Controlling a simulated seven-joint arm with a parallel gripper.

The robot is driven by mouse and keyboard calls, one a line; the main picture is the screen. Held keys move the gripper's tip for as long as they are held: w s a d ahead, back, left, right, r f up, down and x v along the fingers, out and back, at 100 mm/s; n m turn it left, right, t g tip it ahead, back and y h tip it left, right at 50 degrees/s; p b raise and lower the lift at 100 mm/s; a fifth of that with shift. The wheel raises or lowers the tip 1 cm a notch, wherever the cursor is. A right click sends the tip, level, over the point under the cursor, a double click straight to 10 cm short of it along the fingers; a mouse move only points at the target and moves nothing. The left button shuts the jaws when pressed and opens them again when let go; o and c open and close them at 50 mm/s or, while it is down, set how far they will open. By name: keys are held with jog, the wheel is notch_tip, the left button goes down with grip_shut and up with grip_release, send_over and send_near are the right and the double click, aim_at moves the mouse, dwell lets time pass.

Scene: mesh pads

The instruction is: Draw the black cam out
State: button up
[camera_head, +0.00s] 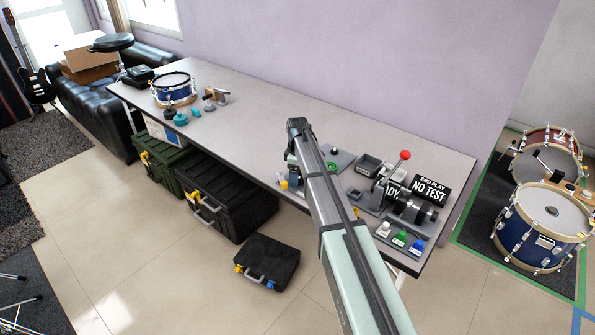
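No part is plainly recognisable as the black cam at this size. A black cylindrical part (408,209) lies along a grey fixture at the right end of the bench, and it may be the cam. Its near end shows round dark discs. A lever with a red ball knob (405,155) rises just behind it. My pale green arm reaches in from the bottom and ends over the middle of the bench, left of the fixture. My gripper's fingers are hidden at the arm's far end, so its opening does not show.
The bench (255,112) has free room left of centre. A grey pad (343,160) sits partly behind my arm. A blue drum (174,90) stands far left.

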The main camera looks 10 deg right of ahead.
jog(key=shift+c, duration=0.5)
jog(key=c, duration=1)
jog(key=shift+c, duration=0.2)
jog(key=shift+r, duration=0.15)
jog(key=shift+r, duration=1.6)
jog(key=shift+r, duration=0.1)
jog(key=shift+r, duration=1.4)
